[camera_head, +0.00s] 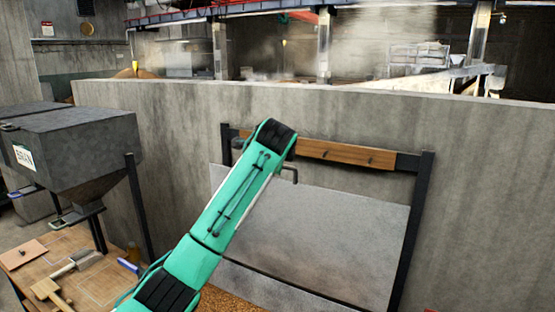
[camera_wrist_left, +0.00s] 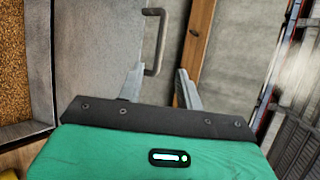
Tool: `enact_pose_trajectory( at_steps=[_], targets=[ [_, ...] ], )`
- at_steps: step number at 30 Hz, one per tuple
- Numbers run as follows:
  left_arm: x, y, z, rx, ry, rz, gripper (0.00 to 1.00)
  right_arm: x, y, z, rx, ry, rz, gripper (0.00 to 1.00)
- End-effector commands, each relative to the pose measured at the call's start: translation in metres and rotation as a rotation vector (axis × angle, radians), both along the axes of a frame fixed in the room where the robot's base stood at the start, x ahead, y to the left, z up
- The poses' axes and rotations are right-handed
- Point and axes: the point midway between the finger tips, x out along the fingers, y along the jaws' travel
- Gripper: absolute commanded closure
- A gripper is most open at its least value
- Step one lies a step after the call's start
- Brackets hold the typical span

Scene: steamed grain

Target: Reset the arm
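My left arm, green with black joints, rises from the bottom left to the middle in the head view; its gripper is hidden there behind the wrist. In the left wrist view my left gripper (camera_wrist_left: 160,72) is open, its two fingers apart with nothing held. A dark bent handle (camera_wrist_left: 163,41) on a grey panel (camera_wrist_left: 95,55) shows just beyond the fingertips. I cannot tell how far it is from them. The handle (camera_head: 294,175) and the panel (camera_head: 340,230) also show in the head view. My right gripper is in neither view.
A wooden rail (camera_head: 345,152) runs between dark posts (camera_head: 412,235) above the panel. Grain (camera_head: 225,301) lies below it. At left, a wooden table (camera_head: 92,285) holds a mallet (camera_head: 48,291) and other tools beside a grey hopper (camera_head: 85,150). A concrete wall (camera_head: 480,170) stands behind.

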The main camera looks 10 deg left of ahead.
Motion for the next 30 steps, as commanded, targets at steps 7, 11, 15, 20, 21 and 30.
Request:
enact_pose_trajectory(
  at_steps=[7,11,15,20,21,30],
  targets=[
    [-0.009,-0.001,-0.041,-0.061,0.032,0.017,0.64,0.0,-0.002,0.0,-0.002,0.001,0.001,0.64],
    [-0.028,0.0,-0.099,-0.161,0.08,0.052,0.64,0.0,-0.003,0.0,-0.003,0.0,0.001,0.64],
    [-0.058,0.003,-0.164,-0.281,0.136,0.11,0.64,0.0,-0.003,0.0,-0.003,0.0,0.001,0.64],
    [-0.099,0.01,-0.231,-0.412,0.198,0.19,0.64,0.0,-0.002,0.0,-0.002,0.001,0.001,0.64],
    [-0.111,0.012,-0.246,-0.443,0.213,0.213,0.64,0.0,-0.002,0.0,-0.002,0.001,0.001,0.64],
    [-0.209,0.032,-0.345,-0.661,0.321,0.411,0.64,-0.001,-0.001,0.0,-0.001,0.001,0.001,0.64]
  ],
)
